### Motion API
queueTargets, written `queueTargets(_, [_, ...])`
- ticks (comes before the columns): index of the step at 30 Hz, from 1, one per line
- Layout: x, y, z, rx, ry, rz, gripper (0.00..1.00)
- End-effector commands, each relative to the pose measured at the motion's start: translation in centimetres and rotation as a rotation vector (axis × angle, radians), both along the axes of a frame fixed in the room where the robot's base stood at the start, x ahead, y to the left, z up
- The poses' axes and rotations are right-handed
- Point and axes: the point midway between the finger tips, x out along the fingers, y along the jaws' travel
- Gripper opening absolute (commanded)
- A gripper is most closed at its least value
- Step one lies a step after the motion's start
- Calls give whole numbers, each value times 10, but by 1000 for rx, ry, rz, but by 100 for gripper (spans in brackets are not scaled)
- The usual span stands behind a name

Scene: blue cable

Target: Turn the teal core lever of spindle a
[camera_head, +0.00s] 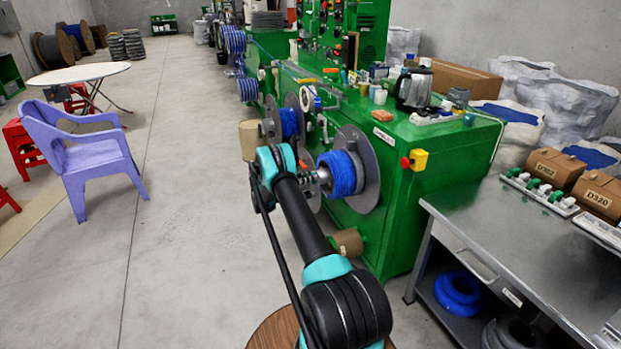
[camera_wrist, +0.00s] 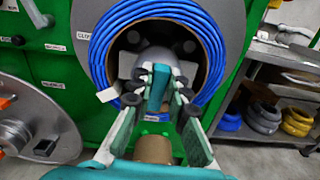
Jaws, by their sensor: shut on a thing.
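The spindle with a blue cable coil (camera_head: 342,173) and grey flange (camera_head: 371,158) sticks out from the green machine in the head view. My gripper (camera_head: 313,177) is at its front end. In the wrist view the blue coil (camera_wrist: 99,45) rings a grey core. The teal lever (camera_wrist: 159,82) stands at the core's middle. My gripper (camera_wrist: 158,97) has a finger on each side of it and is shut on it. The fingers hide the lower part of the core. The lever is hidden in the head view, and I cannot read which spindle this is.
A second spindle with blue cable (camera_head: 291,123) sits to the left on the green machine (camera_head: 440,150). A grey disc (camera_wrist: 38,110) is left of the coil. A metal table (camera_head: 520,225) stands at the right. The floor at left is clear up to a purple chair (camera_head: 88,160).

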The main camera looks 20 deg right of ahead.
Motion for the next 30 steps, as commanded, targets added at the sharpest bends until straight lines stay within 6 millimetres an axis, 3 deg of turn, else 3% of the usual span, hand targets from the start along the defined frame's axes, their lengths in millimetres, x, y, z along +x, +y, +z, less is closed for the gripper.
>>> queueTargets(8, [-4,0,-1,6,-178,0,0])
queueTargets(30, [-15,0,-8,31,-878,0,0])
